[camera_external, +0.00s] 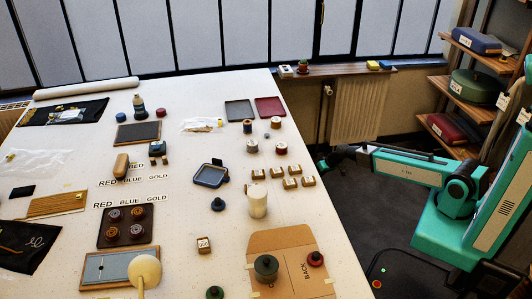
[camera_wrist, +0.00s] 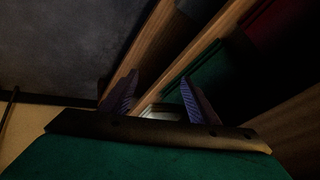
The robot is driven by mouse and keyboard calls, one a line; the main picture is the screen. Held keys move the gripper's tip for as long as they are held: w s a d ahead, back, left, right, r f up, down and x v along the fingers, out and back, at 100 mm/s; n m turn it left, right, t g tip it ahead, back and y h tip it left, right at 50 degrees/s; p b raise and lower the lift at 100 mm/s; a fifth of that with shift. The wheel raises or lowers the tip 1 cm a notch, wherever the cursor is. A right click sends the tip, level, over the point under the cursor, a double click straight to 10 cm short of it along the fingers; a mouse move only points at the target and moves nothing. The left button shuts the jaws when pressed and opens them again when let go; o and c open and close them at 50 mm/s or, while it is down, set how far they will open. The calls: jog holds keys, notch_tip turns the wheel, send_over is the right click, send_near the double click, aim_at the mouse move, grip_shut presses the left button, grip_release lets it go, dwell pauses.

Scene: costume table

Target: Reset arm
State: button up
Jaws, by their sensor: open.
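My gripper (camera_external: 325,163) is at the end of my green arm, just off the right edge of the white table, over the dark floor. In the external view it is small and dark, and its fingers are hard to make out. In the wrist view my gripper (camera_wrist: 158,102) shows two ridged purple fingers spread apart with nothing between them. Beyond them are wooden shelf boards (camera_wrist: 200,55) and a dark green thing (camera_wrist: 195,68). The wrist view is dim.
The white table (camera_external: 335,240) holds several small boxes, spools, trays and a cream cylinder (camera_external: 257,201). A shelf rack (camera_external: 468,85) with cases stands at the back right. A radiator (camera_external: 357,105) stands under the window ledge.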

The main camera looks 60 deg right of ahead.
jog(key=s+a+f+n+g, duration=0.1)
jog(key=s+a+f+g, duration=0.2)
jog(key=s+f, duration=0.5)
jog(key=s+a+f+n+g, duration=0.1)
jog(key=s+a+f+g, duration=0.25)
jog(key=s, duration=0.75)
jog(key=s+a+f+n+g, duration=0.1)
jog(key=s+a+f+g, duration=0.3)
jog(key=s, duration=0.6)
jog(key=s+f+n+g+h, duration=0.1)
jog(key=s+f+h, duration=0.1)
jog(key=s, duration=0.9)
jog(key=shift+s+d+f, duration=0.4)
jog(key=shift+d+f, duration=0.05)
